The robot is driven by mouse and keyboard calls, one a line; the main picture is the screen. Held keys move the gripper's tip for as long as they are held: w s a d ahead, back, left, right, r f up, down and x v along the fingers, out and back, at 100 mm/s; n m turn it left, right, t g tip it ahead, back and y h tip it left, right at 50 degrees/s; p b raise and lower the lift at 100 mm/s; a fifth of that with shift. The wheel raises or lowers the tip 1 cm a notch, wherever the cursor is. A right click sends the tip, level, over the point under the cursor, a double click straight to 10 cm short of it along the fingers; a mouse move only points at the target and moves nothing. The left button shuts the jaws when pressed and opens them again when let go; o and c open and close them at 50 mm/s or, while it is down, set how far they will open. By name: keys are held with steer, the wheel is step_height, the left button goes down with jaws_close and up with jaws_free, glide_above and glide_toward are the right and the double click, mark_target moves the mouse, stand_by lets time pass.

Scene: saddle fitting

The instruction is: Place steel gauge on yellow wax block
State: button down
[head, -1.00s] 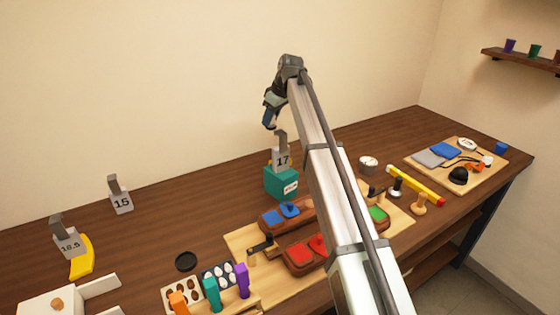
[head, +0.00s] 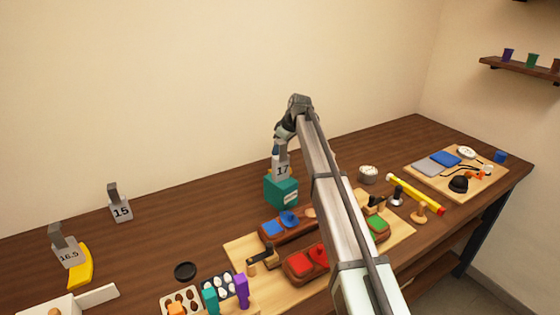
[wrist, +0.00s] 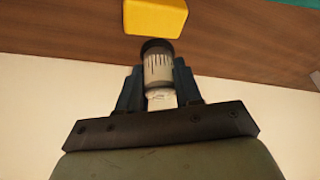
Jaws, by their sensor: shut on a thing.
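My gripper (head: 277,151) is above the back of the workbench, near the teal box. In the wrist view its blue fingers (wrist: 158,80) are shut on the steel gauge (wrist: 158,68), a short pale cylinder with dark tick marks and a dark end. The yellow wax block (wrist: 155,17) shows just beyond the gauge's dark end in the wrist view. I cannot tell whether they touch.
Grey tags "15" (head: 120,211) and "16.5" (head: 67,256) stand at left. A board with red, blue and green pads lies in front. Bare bench lies left of the box.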

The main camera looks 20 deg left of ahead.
steer(key=shift+f, duration=2.45)
steer(key=shift+f, duration=0.1)
steer(key=c, duration=0.8)
jaws_free()
steer(key=shift+o, duration=0.2)
steer(key=v, duration=1.2)
